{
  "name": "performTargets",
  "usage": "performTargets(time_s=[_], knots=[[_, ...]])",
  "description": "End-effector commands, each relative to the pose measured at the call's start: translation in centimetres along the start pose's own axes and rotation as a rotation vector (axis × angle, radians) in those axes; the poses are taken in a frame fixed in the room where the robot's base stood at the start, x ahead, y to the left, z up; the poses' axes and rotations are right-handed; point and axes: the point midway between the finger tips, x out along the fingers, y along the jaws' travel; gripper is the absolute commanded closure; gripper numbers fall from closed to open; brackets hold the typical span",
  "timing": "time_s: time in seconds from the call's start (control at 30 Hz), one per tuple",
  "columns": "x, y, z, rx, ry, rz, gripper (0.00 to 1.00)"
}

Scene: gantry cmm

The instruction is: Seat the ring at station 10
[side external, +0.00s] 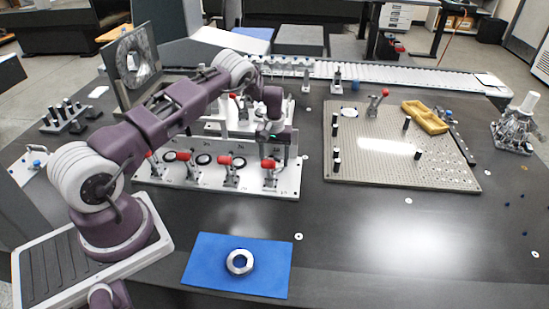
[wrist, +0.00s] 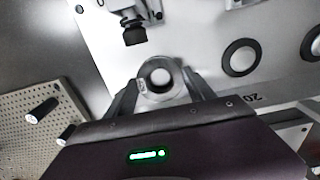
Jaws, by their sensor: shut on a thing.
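My gripper (side external: 268,132) is over the right part of the white station plate (side external: 228,186). In the wrist view the gripper (wrist: 160,88) has its fingers on either side of a light grey ring (wrist: 146,82) and is shut on it. The plate shows through the hole. A "20" marking (wrist: 262,98) and dark round seats (wrist: 241,57) are on the plate to the right of the held ring. A black-tipped clamp (wrist: 135,32) is just above it in the picture. I cannot read a station 10 label. In the side view the held ring is too small to make out.
Several red-handled clamps (side external: 269,170) stand along the plate's front. A blue mat (side external: 205,266) with another metal ring (side external: 230,264) lies in front. A perforated board (side external: 370,165) with black posts and a yellow tray (side external: 425,117) is right. The right front table is mostly clear.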

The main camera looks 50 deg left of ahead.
Motion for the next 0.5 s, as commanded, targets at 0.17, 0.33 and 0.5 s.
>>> performTargets(time_s=[0.17, 0.33, 0.5], knots=[[-0.05, 0.02, -0.03, 0.000, 0.001, 0.000, 0.12], [-0.04, 0.01, -0.02, 0.000, 0.001, 0.000, 0.12], [-0.88, 0.04, -0.08, 0.000, 0.002, 0.001, 0.12]])
